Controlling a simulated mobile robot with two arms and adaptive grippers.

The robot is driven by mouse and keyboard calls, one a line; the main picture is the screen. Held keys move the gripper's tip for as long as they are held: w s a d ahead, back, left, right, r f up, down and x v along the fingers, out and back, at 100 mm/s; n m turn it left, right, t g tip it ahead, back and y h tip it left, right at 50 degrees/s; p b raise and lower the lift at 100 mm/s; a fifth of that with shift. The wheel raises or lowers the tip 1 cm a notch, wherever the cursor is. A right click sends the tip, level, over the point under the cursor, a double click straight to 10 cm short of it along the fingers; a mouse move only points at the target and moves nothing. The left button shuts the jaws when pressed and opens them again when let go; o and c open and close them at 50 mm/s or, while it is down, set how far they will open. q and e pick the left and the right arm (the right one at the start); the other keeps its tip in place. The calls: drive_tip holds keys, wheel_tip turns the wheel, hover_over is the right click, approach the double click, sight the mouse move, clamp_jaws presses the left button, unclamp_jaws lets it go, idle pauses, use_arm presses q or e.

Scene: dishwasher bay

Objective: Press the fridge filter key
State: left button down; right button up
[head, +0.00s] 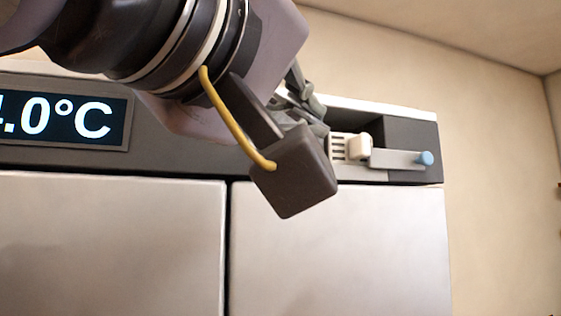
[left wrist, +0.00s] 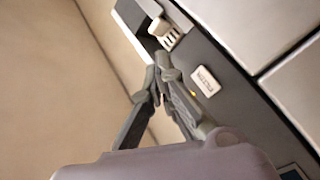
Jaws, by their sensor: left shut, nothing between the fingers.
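The fridge filter key is probably the small white key (left wrist: 205,81) with dark lettering, set in the fridge's dark top panel in the left wrist view. Its lettering is too small to read surely. In the head view my arm and gripper hide that spot. My left gripper (left wrist: 158,70) is shut and empty. In the wrist view its fingertips lie to the left of the key and a little above it, with a gap in the picture. The distance to the panel is unclear. The left gripper also shows in the head view (head: 310,108), in front of the panel. My right gripper is not in view.
A cream knob (head: 359,147) beside a slotted grille and a bar with a blue tip (head: 425,158) stick out at the panel's right end. A temperature display (head: 65,118) is at the left. Two steel doors (head: 110,250) are below. A small yellow light (left wrist: 193,93) shows by the key.

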use_arm(q)
drive_tip(key=w+a+p, duration=0.1)
drive_tip(key=w+a, duration=0.1)
drive_tip(key=w, duration=0.6)
drive_tip(key=shift+w+a, duration=0.2)
drive_tip(key=shift+a, duration=0.15)
idle(1.2)
drive_tip(key=shift+w+a, duration=0.15)
drive_tip(key=shift+w, duration=0.25)
drive_tip(key=shift+w+a, duration=0.1)
drive_tip(key=shift+w, duration=0.25)
idle(0.6)
idle(0.3)
drive_tip(key=shift+s+d, duration=0.25)
drive_tip(key=shift+s, duration=0.5)
